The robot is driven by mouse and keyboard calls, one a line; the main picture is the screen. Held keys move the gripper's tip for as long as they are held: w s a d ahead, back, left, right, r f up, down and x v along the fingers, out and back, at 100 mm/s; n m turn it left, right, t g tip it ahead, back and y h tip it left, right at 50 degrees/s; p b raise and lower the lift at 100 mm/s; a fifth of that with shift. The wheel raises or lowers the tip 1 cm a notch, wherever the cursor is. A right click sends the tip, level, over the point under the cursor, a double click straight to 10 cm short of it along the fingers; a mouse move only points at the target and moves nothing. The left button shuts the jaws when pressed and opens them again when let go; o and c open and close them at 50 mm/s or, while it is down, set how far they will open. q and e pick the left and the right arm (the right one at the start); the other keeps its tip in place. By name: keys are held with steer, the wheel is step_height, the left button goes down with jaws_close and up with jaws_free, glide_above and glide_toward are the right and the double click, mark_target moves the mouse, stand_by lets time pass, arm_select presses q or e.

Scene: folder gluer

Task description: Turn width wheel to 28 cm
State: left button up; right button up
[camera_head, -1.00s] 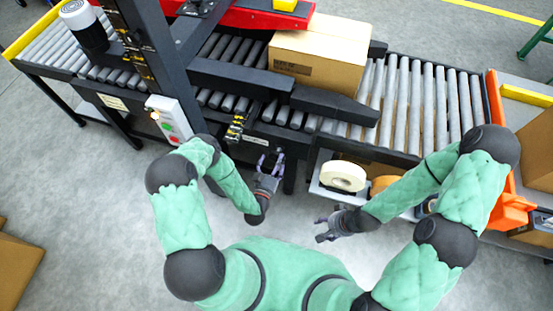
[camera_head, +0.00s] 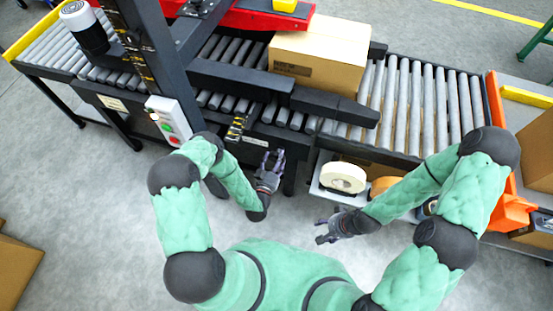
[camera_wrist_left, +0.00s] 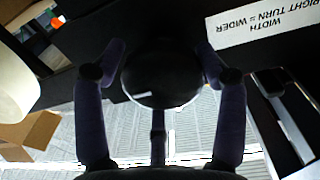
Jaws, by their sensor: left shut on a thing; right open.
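The width wheel (camera_wrist_left: 160,82) is a round black knob with a short white mark on its face, seen in the left wrist view. In the head view my left gripper (camera_head: 272,160) is at the front side of the conveyor frame, and the wheel cannot be made out there. A white label (camera_wrist_left: 262,22) reading "WIDTH, RIGHT TURN = WIDER" appears upside down beside the wheel. My right gripper (camera_head: 323,231) is open and empty, away from the machine.
A control box with buttons (camera_head: 168,120) is left of my left gripper. Tape rolls (camera_head: 343,178) sit on a shelf to the right.

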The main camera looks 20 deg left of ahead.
arm_select(q)
steer(key=shift+a+f+n, duration=0.1)
steer(key=shift+f+n, duration=0.1)
steer(key=shift+n, duration=0.1)
steer(key=o, duration=1.1)
steer(key=s, duration=1.2)
steer(key=shift+a, duration=0.35)
steer(key=shift+w, duration=0.1)
